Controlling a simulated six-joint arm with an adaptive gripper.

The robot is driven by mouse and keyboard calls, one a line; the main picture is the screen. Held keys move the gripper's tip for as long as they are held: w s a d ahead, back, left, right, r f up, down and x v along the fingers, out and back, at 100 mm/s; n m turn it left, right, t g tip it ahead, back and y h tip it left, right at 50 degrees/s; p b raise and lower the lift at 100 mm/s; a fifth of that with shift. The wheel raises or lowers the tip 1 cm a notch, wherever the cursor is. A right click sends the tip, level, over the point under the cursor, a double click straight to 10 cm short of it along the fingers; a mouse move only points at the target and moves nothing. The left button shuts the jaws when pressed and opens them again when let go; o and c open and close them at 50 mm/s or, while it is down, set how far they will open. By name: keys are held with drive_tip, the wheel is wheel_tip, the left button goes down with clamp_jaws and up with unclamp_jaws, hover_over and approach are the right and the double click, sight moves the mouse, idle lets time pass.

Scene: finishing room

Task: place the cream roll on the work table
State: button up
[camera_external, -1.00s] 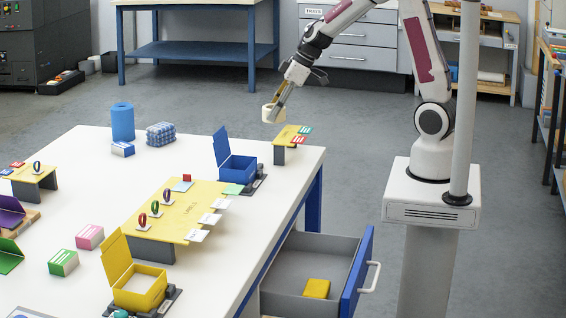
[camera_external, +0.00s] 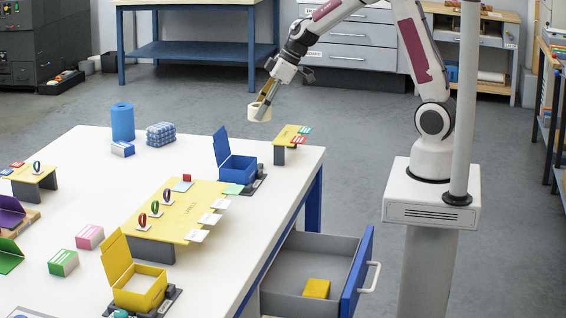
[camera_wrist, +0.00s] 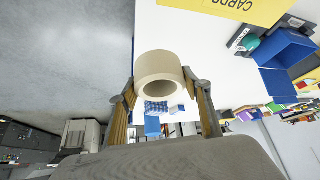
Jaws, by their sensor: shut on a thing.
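The cream roll (camera_external: 259,111) is held in my gripper (camera_external: 264,97), above the far right end of the white work table (camera_external: 215,150). In the wrist view the cream roll (camera_wrist: 160,68) sits between the two fingers of my gripper (camera_wrist: 165,92), its round opening showing. The gripper is shut on it. In the external view the roll appears raised above the table and apart from it. How high it hangs is hard to tell.
A yellow stand (camera_external: 291,134) with coloured cards and an open blue box (camera_external: 236,167) are close by on the table. A blue roll (camera_external: 122,122) and a blue patterned pack (camera_external: 160,134) stand further left. An open drawer (camera_external: 345,270) juts out at the table's right side.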

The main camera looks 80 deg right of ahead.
drive_tip(key=w+a+r+n+g+y, duration=0.1)
drive_tip(key=w+a+n, duration=0.1)
drive_tip(key=w+a, duration=0.55)
drive_tip(key=w+a+r+n+y, duration=0.1)
drive_tip(key=w+a+r+n, duration=0.15)
drive_tip(key=w+a, duration=0.5)
drive_tip(key=w+a+f+n+g+y, duration=0.1)
drive_tip(key=a+n, duration=0.3)
drive_tip(key=a, duration=1.5)
drive_tip(key=shift+f+n+g, duration=0.35)
drive_tip(key=shift+g, duration=0.35)
drive_tip(key=shift+f, duration=3.1)
drive_tip(key=shift+f, duration=0.1)
drive_tip(key=shift+f, duration=1.8)
